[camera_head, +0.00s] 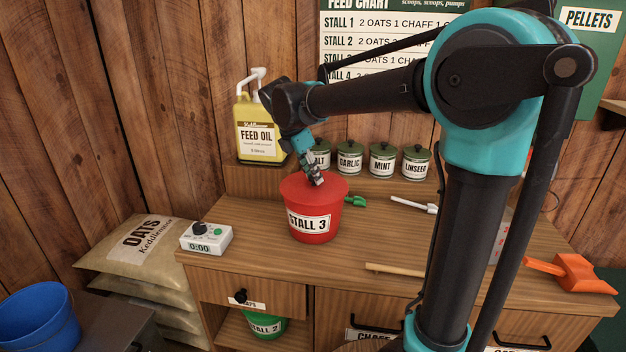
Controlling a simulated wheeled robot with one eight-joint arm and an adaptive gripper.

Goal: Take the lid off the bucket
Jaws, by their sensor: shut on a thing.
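A red bucket labelled STALL 3 (309,229) stands upright on the wooden counter. Its red lid (296,188) lies on the top and appears seated on the rim. My gripper (317,181) reaches down from the upper left onto the lid, near its middle. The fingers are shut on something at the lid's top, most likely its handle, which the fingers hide. The inside of the bucket is covered.
A grey timer box (206,237) sits left of the bucket. Labelled jars (382,162) and a yellow oil jug (259,135) stand behind. An orange scoop (570,273) lies at right.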

